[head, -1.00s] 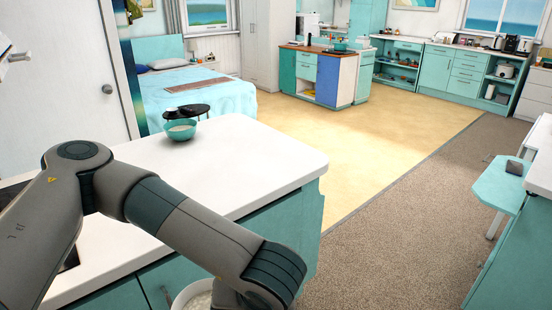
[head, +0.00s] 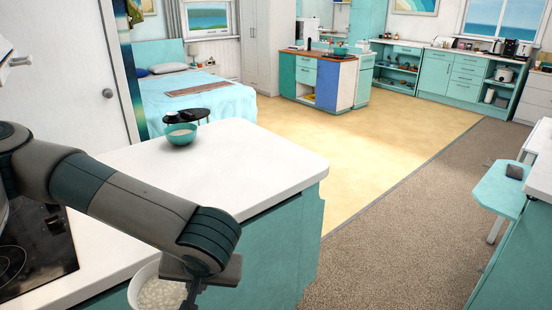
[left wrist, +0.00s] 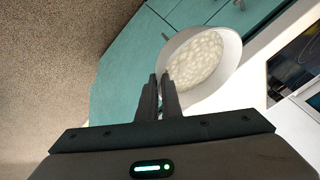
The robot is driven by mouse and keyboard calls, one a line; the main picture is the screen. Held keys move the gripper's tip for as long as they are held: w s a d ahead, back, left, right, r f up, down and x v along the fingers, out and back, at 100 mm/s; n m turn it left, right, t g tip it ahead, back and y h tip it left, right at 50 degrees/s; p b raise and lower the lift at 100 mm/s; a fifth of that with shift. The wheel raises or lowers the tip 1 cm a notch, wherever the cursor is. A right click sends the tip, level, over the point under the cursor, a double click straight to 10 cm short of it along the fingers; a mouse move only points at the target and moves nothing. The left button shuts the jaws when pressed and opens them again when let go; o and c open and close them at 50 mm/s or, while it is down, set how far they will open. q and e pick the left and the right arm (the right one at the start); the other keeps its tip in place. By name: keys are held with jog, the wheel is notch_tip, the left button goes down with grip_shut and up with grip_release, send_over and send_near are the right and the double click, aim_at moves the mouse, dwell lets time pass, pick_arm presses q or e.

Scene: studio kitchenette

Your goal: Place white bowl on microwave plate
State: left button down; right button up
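The white bowl (head: 134,293), filled with pale round bits, is at the bottom of the head view, in front of the counter's teal side. My left gripper (head: 191,293) is at its right rim there. In the left wrist view the fingers (left wrist: 160,92) are close together with the rim of the bowl (left wrist: 213,84) between them. The bowl hangs beside the counter edge, slightly tilted in that view. No microwave or microwave plate shows in either view. My right gripper is out of view.
A black cooktop (head: 40,250) is at the left. The counter's middle is clear. Open floor (head: 400,205) lies to the right; a teal-topped table (head: 498,188) stands beyond.

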aim_at(181, 295)
pick_arm(q)
jog(key=a, duration=0.1)
jog(key=a+r, duration=0.1)
jog(key=a, duration=0.1)
jog(key=w+a+r, duration=0.1)
jog(key=shift+a+r, duration=0.15)
jog(key=shift+a, duration=0.1)
dwell(0.4)
